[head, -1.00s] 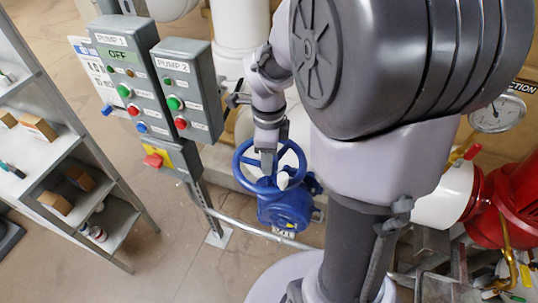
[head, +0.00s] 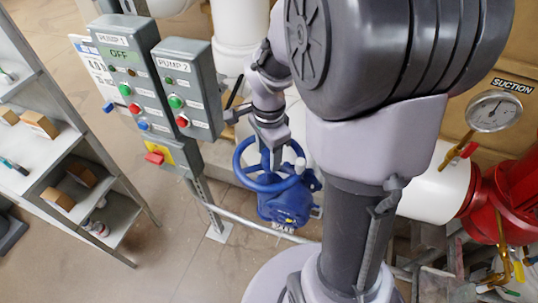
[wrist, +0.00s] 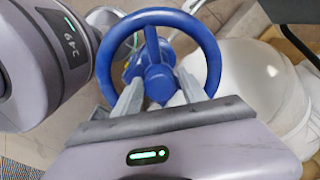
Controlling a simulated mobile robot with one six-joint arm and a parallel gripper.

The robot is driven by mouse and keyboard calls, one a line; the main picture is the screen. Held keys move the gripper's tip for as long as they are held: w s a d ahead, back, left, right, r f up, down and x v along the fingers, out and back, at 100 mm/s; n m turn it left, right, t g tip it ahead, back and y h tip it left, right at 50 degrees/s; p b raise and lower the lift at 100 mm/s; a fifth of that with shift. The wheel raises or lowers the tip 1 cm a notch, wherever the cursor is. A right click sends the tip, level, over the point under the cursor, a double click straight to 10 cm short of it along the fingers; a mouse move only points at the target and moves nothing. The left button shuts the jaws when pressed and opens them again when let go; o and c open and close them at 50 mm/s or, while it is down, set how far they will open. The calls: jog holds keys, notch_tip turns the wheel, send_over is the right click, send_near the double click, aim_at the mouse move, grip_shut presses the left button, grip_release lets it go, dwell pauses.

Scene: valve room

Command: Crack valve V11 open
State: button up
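A blue valve with a blue handwheel (head: 256,186) stands low in the middle of the head view. A small tag is on its body (head: 285,207), too small to read as V11. In the wrist view the handwheel (wrist: 157,17) faces me, with its hub (wrist: 157,82) in the middle. My gripper (head: 273,160) reaches down to the wheel. In the wrist view my gripper (wrist: 158,88) has its two grey fingers apart, one on each side below the hub. The near part of the rim is hidden by the gripper, so contact cannot be told.
The pump panels, PUMP 1 (head: 128,75) reading OFF and PUMP 2 (head: 187,90), stand left of the wheel. A grey shelf (head: 85,150) is at far left. A SUCTION gauge (head: 493,111) and red pump (head: 500,200) are at right. A handrail-like pipe (head: 250,225) passes the valve.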

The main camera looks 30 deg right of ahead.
jog(key=shift+s+f, duration=0.4)
jog(key=shift+f, duration=0.1)
jog(key=r+p, duration=0.2)
jog(key=r, duration=0.1)
jog(key=r+p, duration=0.3)
jog(key=r, duration=0.1)
jog(key=shift+w+d+p, duration=0.1)
jog(key=shift+w+p, duration=0.1)
jog(key=shift+p, duration=0.1)
jog(key=shift+w, duration=0.15)
